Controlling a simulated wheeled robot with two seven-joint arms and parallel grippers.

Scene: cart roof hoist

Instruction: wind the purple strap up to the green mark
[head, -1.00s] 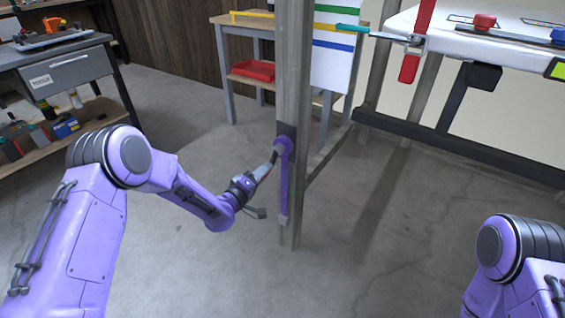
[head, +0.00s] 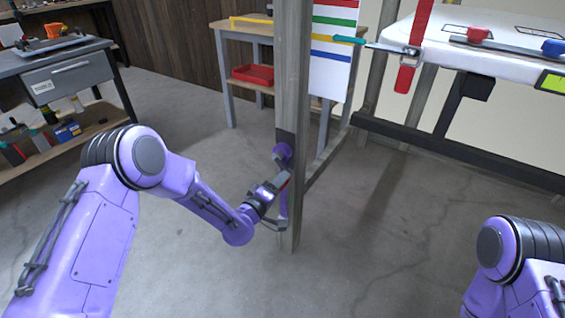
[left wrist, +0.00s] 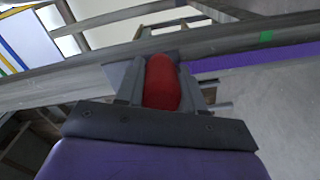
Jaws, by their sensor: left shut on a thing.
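My left gripper (head: 286,181) is shut on a red grip (left wrist: 162,82), which sits between its fingers in the left wrist view. A short grey crank arm leads up from the gripper to a purple round hub (head: 282,153) on the wooden post (head: 291,80). The purple strap (left wrist: 255,58) runs along the post in the left wrist view. A small green patch (left wrist: 266,37) shows on the post beside it. In the head view a purple strip (head: 283,208) hangs below the hub, partly hidden by my gripper. My right gripper is out of view.
A white board (head: 332,75) with red, green, yellow and blue stripes stands behind the post. A workbench (head: 70,70) stands left. The floor around the post is clear.

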